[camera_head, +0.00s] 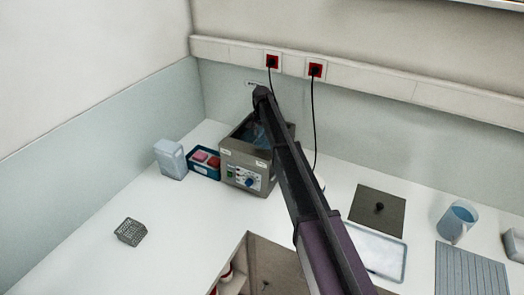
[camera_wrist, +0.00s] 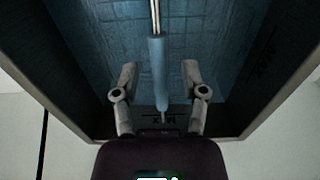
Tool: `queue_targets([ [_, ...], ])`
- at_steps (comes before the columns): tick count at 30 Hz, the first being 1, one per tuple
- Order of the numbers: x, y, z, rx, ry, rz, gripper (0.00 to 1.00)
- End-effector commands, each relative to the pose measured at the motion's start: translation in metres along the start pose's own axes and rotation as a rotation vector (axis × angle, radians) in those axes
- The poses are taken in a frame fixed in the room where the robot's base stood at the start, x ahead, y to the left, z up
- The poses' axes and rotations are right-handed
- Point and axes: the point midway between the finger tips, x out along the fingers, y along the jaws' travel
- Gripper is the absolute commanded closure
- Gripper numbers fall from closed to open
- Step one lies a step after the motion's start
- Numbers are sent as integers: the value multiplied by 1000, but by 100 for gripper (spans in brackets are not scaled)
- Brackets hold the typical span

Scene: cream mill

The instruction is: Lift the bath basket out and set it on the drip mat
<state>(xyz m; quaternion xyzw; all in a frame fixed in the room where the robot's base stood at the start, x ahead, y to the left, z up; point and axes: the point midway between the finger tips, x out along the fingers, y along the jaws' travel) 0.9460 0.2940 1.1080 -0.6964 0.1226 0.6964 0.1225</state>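The bath (camera_head: 246,178) is a grey metal box with a dial, at the centre of the head view; my arm crosses in front of its opening. In the wrist view I look down into the bath, where a faint grid, apparently the bath basket (camera_wrist: 95,45), shows under blue liquid. A handle bar with a blue sleeve (camera_wrist: 158,70) runs down the middle. My gripper (camera_wrist: 160,73) is open, with one finger on each side of the sleeve and a gap at both. A ribbed blue-grey mat (camera_head: 470,272), seemingly the drip mat, lies at the lower right.
A small wire basket (camera_head: 130,232) stands at left. A pale container (camera_head: 170,158) and a blue tray with red items (camera_head: 204,172) stand left of the bath. Cords hang behind.

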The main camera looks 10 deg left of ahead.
Motion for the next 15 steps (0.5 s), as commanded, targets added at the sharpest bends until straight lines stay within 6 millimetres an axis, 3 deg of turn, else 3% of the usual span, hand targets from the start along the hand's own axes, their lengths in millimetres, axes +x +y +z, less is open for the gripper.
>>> queue_targets([
  [1, 0, 0, 0, 0, 0, 0, 56],
  [5, 0, 0, 0, 0, 0, 0, 95],
  [6, 0, 0, 0, 0, 0, 0, 100],
  [15, 0, 0, 0, 0, 0, 0, 100],
])
